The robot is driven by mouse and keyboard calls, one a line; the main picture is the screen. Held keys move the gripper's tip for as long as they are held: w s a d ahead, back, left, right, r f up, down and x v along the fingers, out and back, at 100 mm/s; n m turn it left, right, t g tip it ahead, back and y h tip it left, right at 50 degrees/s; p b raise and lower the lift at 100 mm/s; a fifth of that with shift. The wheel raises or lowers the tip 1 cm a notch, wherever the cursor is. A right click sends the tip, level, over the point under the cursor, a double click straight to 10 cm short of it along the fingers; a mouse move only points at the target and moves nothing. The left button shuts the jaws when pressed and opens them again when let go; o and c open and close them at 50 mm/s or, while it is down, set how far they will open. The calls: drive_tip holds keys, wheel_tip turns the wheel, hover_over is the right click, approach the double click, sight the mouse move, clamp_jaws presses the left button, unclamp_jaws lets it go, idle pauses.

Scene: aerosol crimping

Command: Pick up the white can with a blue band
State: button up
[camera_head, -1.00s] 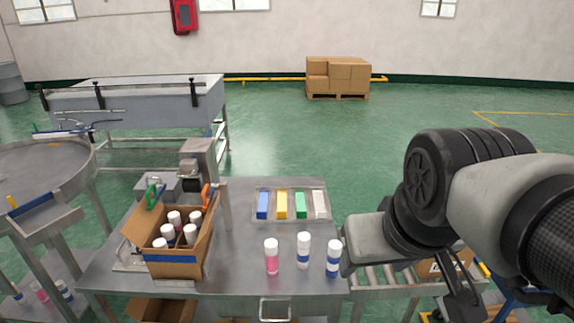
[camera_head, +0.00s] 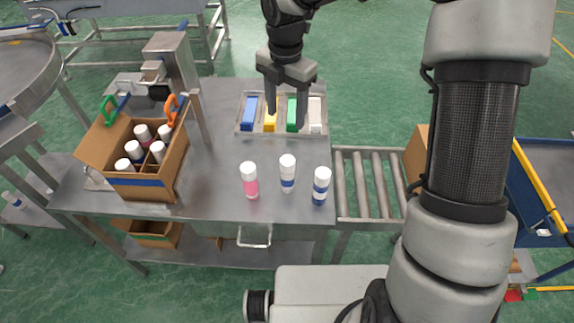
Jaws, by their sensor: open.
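Three capped cans stand upright in a row on the steel table. The middle white can (camera_head: 287,174) has a blue band around its lower part. The right can (camera_head: 321,186) is white-capped with a larger area of blue. The left can (camera_head: 250,181) has a pink band. My gripper (camera_head: 286,118) is open and empty, fingers pointing down. In the picture it is over the tray of coloured blocks, behind the middle can and apart from all the cans.
A metal tray (camera_head: 241,127) holds blue, yellow, green and white blocks behind the cans. An open cardboard box (camera_head: 148,186) with several cans stands at left, beside a crimping machine (camera_head: 172,62). A roller conveyor (camera_head: 362,182) adjoins the table's right side. The tabletop between box and cans is clear.

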hover_over(287, 160)
drive_tip(key=f, duration=1.1)
drive_tip(key=shift+w+a+f, duration=0.15)
drive_tip(key=shift+w+f, duration=0.1)
drive_tip(key=shift+w, duration=0.05)
drive_tip(key=f, duration=0.4)
drive_tip(key=shift+s+d+f, duration=0.1)
drive_tip(key=shift+s+d, duration=0.1)
drive_tip(key=shift+s, duration=0.1)
drive_tip(key=shift+f, duration=0.5)
clamp_jaws()
